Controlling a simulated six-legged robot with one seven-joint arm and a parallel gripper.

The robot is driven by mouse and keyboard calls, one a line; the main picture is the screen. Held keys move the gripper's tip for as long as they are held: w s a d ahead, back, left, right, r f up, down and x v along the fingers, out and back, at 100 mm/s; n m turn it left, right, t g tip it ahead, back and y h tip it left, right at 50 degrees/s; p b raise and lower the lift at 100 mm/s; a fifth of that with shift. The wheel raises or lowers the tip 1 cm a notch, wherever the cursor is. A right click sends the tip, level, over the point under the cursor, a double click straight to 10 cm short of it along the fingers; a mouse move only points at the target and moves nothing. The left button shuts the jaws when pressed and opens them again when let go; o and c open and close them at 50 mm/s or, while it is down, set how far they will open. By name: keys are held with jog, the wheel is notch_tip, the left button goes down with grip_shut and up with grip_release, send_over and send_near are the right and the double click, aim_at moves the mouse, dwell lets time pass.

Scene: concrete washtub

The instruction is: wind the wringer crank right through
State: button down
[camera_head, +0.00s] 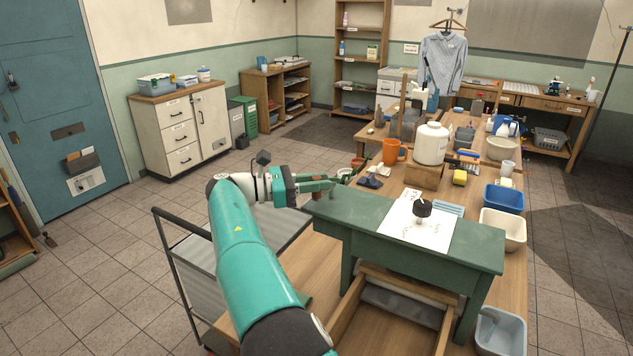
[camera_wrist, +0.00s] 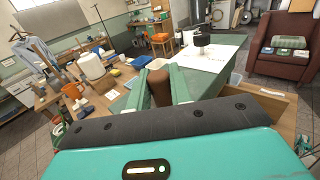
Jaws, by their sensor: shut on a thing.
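My gripper (camera_head: 328,184) reaches to the left end of the green bench (camera_head: 470,247) in the head view. In the wrist view, the two green fingers of my gripper (camera_wrist: 159,72) are closed on a brown, rounded handle (camera_wrist: 160,88), which looks like the wringer crank's grip. The handle stands between the fingers, its lower part hidden by my wrist. In the head view my gripper covers the handle, and I cannot make out the crank arm or the wringer rollers clearly.
A white sheet (camera_head: 408,232) with a black knob (camera_head: 422,208) lies on the bench. Blue (camera_head: 503,198) and cream (camera_head: 502,228) basins line the right. A grey trolley (camera_head: 195,265) stands at left; floor beyond is clear.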

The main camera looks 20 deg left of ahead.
jog(key=c, duration=1.3)
grip_release()
jog(key=v, duration=0.7)
jog(key=shift+a, duration=0.15)
jog(key=shift+s, duration=0.2)
